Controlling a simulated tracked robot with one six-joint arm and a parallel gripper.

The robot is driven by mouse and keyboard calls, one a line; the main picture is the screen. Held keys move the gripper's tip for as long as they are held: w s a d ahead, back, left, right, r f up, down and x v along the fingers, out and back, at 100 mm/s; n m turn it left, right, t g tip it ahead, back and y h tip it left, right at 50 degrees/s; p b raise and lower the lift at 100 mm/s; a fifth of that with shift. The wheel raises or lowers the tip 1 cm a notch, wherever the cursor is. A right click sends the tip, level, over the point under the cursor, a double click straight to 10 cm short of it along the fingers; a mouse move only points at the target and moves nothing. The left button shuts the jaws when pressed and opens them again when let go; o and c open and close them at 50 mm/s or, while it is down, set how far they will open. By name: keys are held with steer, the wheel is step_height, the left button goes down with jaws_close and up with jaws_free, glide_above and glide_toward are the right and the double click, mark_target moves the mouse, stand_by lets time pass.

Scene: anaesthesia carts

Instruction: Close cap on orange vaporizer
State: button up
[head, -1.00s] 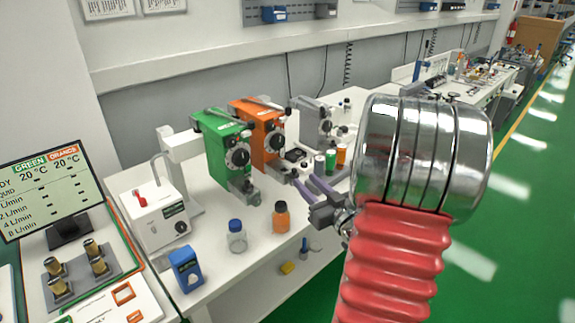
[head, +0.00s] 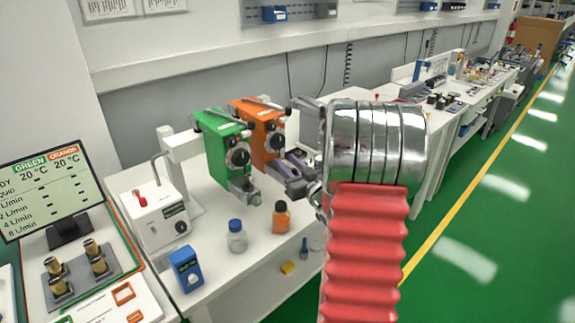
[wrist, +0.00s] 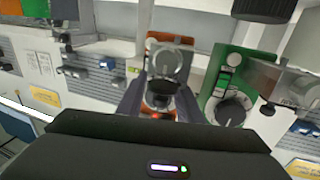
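I cannot tell which part is the cap. My gripper (head: 283,168) is at the lower front of the orange vaporizer, its purple-grey fingers reaching toward its base. In the wrist view my gripper (wrist: 160,100) has its fingers apart, with no clear grip on anything.
The green vaporizer also shows right of my fingers in the wrist view (wrist: 228,90). A white device (head: 155,212) is at left. My arm hides the bench to the right.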

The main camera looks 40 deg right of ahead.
steer(key=shift+c, duration=0.6)
jaws_close()
steer(key=shift+a, duration=0.15)
stand_by(0.4)
